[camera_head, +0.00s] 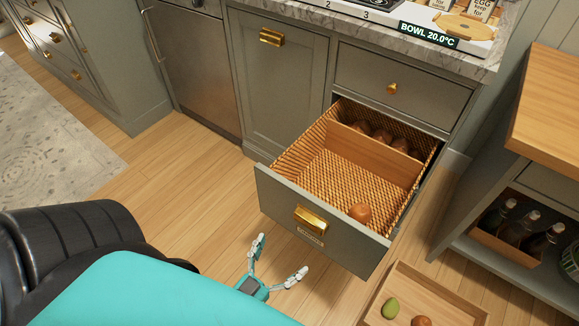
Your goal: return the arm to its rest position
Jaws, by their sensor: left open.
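My left gripper (277,262) is open and empty, low in the picture, in front of the open drawer (268,202). Its two fingers point up toward the drawer front and brass handle (311,218), and appear apart from it. My teal left arm (150,292) comes in from the lower left and covers the floor there. My right arm and right gripper are not in view.
The drawer's rattan basket (310,178) holds one orange-brown round item (359,212) in front and several dark ones behind a divider. A wooden tray (450,302) holds a green item (390,308). A bottle shelf (490,262) stands right. Floor at left is clear.

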